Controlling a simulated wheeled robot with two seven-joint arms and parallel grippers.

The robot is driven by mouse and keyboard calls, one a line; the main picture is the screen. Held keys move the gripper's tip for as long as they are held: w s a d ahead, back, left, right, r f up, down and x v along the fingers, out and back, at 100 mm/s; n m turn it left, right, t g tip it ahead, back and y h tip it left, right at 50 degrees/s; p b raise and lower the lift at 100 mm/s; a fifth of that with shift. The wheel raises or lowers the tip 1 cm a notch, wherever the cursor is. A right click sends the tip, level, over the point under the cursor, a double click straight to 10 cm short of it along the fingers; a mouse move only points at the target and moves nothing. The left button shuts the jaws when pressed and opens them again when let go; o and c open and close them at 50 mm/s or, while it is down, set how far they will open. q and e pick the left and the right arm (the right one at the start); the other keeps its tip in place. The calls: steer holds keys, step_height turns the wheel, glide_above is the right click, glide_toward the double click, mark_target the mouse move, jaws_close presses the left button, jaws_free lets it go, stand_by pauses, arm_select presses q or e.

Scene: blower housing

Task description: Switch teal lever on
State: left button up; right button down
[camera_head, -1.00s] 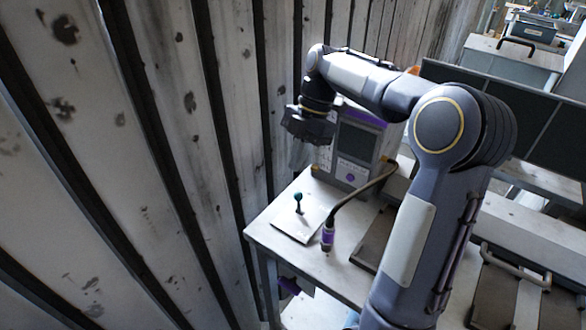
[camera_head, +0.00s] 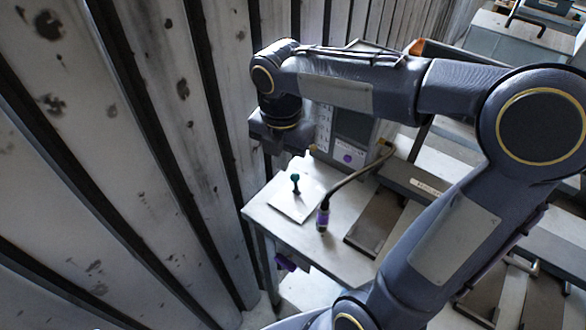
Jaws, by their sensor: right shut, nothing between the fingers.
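The teal lever (camera_head: 295,184) stands upright on a pale square plate (camera_head: 283,207) at the left end of the bench. It is a short stick with a rounded teal knob. My right arm comes in from the lower right and reaches across above the bench. My right gripper (camera_head: 272,148) hangs at the arm's end, up and to the left of the lever, apart from it. It points down, is shut and holds nothing; its fingertips are dark and small in the picture. My left gripper is not in view.
A grey device with a purple label (camera_head: 348,157) stands on the bench (camera_head: 335,258) behind the lever, partly hidden by my arm. A dark cable with a purple connector (camera_head: 323,218) curves up just right of the plate. A corrugated metal wall (camera_head: 150,150) runs close along the left.

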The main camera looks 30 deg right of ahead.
mark_target(298, 174)
steer(key=w+d+f, duration=0.1)
steer(key=f, duration=0.4)
steer(key=w+d+f+p, duration=0.1)
steer(key=d+f, duration=0.1)
steer(key=f, duration=0.3)
steer(key=shift+w+d+f, duration=0.25)
steer(key=shift+w+f, duration=0.1)
steer(key=shift+f, duration=0.05)
steer(key=shift+w+d+r+p, duration=0.2)
steer(key=shift+d+p, duration=0.2)
steer(key=shift+p, duration=0.05)
steer(key=shift+w+d+r+p, duration=0.1)
steer(key=shift+w+d+p, duration=0.15)
steer(key=shift+d, duration=0.25)
steer(key=shift+w+d+r+p, duration=0.15)
steer(key=shift+d+p, duration=0.1)
steer(key=shift+d, duration=0.2)
steer(key=shift+w+d+f+p, duration=0.15)
steer(key=shift+w+d+p, duration=0.1)
steer(key=shift+d, duration=0.4)
steer(key=shift+w+d+f+p, duration=0.1)
steer(key=shift+w+d+p, duration=0.15)
steer(key=shift+d, duration=0.4)
